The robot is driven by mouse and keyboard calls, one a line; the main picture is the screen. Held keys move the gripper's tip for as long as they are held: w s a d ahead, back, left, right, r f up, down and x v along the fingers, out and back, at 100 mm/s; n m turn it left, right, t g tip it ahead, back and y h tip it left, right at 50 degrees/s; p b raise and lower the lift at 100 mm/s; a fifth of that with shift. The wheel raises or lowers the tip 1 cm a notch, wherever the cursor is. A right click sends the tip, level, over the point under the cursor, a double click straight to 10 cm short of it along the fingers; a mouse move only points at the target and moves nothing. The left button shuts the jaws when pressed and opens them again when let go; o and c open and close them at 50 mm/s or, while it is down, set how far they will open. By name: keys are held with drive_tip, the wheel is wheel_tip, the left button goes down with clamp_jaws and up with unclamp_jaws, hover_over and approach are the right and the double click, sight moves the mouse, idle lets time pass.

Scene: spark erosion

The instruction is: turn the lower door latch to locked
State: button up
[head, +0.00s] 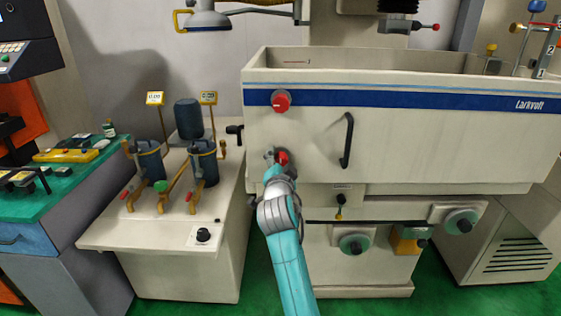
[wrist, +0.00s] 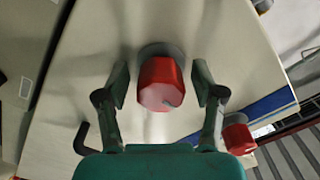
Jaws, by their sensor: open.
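The lower door latch (head: 284,158) is a red knob on a grey round base, low on the left of the white tank door (head: 400,148). In the wrist view the latch (wrist: 160,84) sits between the two fingers of my gripper (wrist: 161,90), with a gap on each side. My gripper (head: 276,157) is open and in front of the latch, partly covering it in the head view. A small dark mark shows on the knob's face; I cannot tell its setting from it. The upper door latch (head: 281,101), also red, is above and also shows in the wrist view (wrist: 238,136).
A black door handle (head: 347,140) stands out to the right of the latch. A bench with pumps and pipes (head: 168,235) is at left. Green and black handwheels (head: 355,243) are below the tank. A lamp (head: 207,18) hangs above at left.

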drive_tip(key=c, duration=1.1)
drive_tip(key=shift+c, duration=0.2)
drive_tip(key=shift+n, duration=0.3)
drive_tip(key=n, duration=0.3)
drive_tip(key=shift+n, duration=0.4)
drive_tip(key=n, duration=0.4)
drive_tip(key=shift+n, duration=0.3)
drive_tip(key=n, duration=0.8)
drive_tip(key=shift+n, duration=0.6)
